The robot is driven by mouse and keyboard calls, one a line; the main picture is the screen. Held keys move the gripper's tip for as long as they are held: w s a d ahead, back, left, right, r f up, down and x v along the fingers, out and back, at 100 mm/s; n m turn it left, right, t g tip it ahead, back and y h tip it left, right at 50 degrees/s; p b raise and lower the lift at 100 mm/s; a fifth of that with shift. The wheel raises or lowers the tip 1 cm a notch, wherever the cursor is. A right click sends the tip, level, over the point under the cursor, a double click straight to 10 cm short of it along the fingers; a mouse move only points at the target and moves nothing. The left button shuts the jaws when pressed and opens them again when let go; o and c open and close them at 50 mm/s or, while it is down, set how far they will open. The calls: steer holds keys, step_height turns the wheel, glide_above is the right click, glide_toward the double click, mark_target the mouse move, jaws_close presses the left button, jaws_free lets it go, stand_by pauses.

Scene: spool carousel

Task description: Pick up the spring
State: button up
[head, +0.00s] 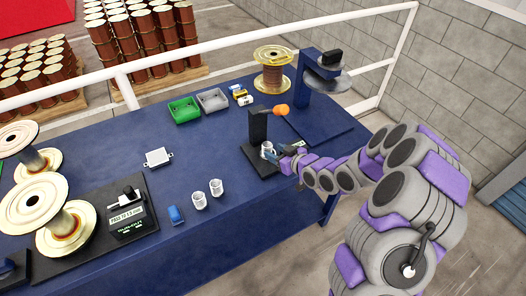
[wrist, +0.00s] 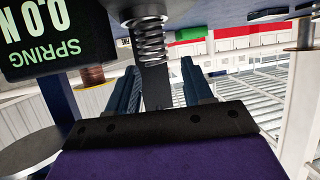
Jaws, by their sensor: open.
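My gripper (wrist: 163,76) is open, one blue finger on each side, with nothing clearly held. It also shows in the head view (head: 279,157), close to the stand from the right. I cannot tell whether the fingers touch the spring.
The stand has an orange knob (head: 281,110). A dark sign reading SPRING (wrist: 55,45) is near my left finger. A blue press (head: 303,78), green bin (head: 184,110), grey bin (head: 212,100), metal cups (head: 199,201) and wire spools (head: 70,215) share the blue table (head: 150,118).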

mark_target(272, 147)
steer(key=shift+w+d+f, duration=0.15)
steer(key=shift+w, duration=0.15)
steer(key=shift+w+d, duration=0.15)
steer(key=shift+d, duration=0.45)
steer(key=shift+w+f, duration=0.1)
steer(key=shift+w, duration=0.05)
steer(key=w+a, duration=0.1)
steer(key=a+f, duration=0.1)
steer(key=a, duration=0.1)
steer(key=w+a+f+b, duration=0.1)
steer(key=shift+w+a, duration=0.35)
steer(key=shift+a, duration=0.05)
steer(key=shift+w+a+r, duration=0.1)
steer(key=shift+w+a, duration=0.1)
steer(key=shift+a, duration=0.15)
steer(key=shift+d, duration=0.65)
steer(key=shift+d+r, duration=0.1)
steer(key=shift+d, duration=0.15)
steer(key=shift+c, duration=0.6)
steer(key=c, duration=0.3)
steer(key=shift+a, duration=0.35)
steer(key=c, duration=0.4)
